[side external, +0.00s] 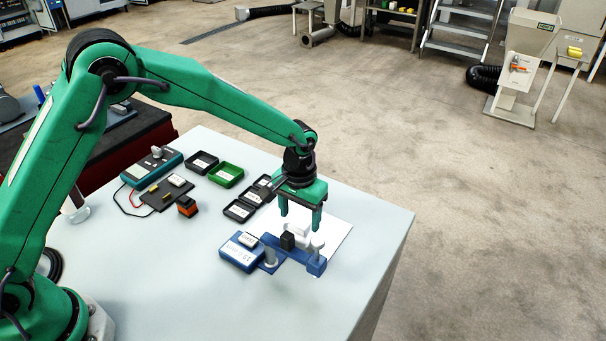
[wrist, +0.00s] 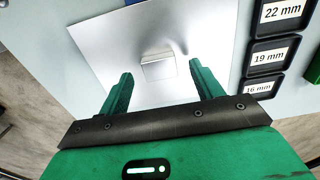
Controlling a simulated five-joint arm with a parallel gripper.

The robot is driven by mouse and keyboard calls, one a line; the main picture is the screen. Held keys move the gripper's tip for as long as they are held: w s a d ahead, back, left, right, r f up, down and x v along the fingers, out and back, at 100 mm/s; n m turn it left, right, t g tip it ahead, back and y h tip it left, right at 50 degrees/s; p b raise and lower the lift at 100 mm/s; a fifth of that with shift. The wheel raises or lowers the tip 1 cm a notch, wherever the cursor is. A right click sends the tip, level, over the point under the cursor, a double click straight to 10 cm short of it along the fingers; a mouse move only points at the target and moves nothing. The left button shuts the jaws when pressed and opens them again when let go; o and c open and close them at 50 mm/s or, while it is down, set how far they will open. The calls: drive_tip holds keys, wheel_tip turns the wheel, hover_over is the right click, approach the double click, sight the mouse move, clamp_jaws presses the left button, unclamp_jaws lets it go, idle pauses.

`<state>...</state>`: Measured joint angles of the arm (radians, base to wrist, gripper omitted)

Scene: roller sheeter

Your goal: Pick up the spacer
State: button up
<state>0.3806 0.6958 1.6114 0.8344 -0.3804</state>
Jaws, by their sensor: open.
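A pale grey block, which looks like the spacer (wrist: 157,67), lies on a white sheet (wrist: 95,40) in the wrist view. In the side view a pale block (side external: 297,230) shows just below my fingers, partly behind a blue fixture. My gripper (side external: 300,220) points down over it, open and empty. In the wrist view my gripper (wrist: 160,70) has one finger on each side of the block, with a gap on both sides. I cannot tell exactly how high the fingertips are above the sheet.
Black trays labelled 22 mm (wrist: 282,12), 19 mm (wrist: 268,57) and 16 mm (wrist: 258,88) lie beside the sheet. A green tray (side external: 226,175) and teal meter (side external: 152,168) are farther left.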

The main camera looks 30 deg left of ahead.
sight(300, 223)
drive_tip(key=shift+f, duration=0.8)
drive_tip(key=c, duration=1.3)
drive_tip(key=shift+o, duration=0.2)
drive_tip(key=shift+r, duration=0.15)
wheel_tip(300, 223, up, 10)
drive_tip(key=w+a+f, duration=0.2)
drive_tip(key=a, duration=1.3)
drive_tip(key=shift+a+f, duration=0.15)
drive_tip(key=shift+f, duration=0.2)
